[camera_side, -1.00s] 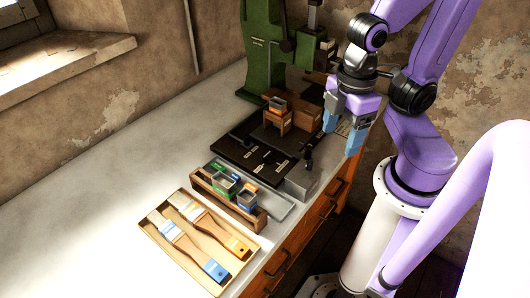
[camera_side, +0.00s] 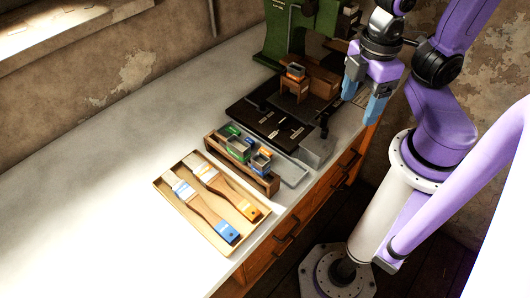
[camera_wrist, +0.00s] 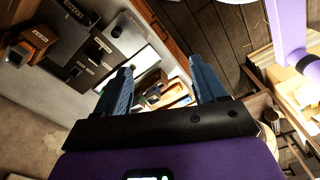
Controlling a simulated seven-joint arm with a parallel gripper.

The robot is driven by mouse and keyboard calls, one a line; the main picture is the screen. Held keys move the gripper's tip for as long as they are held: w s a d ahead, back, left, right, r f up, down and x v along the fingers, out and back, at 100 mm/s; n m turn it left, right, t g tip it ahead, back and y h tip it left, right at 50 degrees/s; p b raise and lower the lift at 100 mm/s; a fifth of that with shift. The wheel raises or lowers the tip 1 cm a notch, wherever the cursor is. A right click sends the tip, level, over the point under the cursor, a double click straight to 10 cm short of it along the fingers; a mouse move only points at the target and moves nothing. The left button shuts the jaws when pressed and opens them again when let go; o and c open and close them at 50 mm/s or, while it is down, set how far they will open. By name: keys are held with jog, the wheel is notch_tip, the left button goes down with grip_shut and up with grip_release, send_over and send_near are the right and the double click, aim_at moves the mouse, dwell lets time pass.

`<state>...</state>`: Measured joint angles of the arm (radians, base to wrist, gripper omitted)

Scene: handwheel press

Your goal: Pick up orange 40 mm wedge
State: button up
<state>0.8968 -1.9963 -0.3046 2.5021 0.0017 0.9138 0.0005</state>
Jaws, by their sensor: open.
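More pieces with orange markings (camera_side: 264,152) sit in the wooden rack (camera_side: 240,169), beside green and blue ones. The labels are too small to tell which piece is the 40 mm wedge. My gripper (camera_side: 362,97) is open and empty, pointing down to the right of the black plate, above the bench's right edge. In the wrist view, its two blue fingers (camera_wrist: 160,72) are spread apart with nothing between them.
A green press (camera_side: 290,32) stands at the back. The black plate (camera_side: 262,122) lies before it. A grey block (camera_side: 316,148) stands near the front edge. A wooden tray (camera_side: 165,190) holds two brushes. The bench (camera_side: 90,190) is clear on the left.

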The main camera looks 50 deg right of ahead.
jog(key=shift+w+a, duration=0.1)
jog(key=n, duration=0.5)
send_over(264, 153)
jog(key=f, duration=1.8)
jog(key=shift+a+f, duration=0.15)
jog(key=shift+a, duration=0.05)
jog(key=shift+d+f, duration=0.15)
jog(key=shift+f, duration=1.15)
jog(key=shift+d+f, duration=0.1)
jog(key=shift+f, duration=1.2)
jog(key=c, duration=1.1)
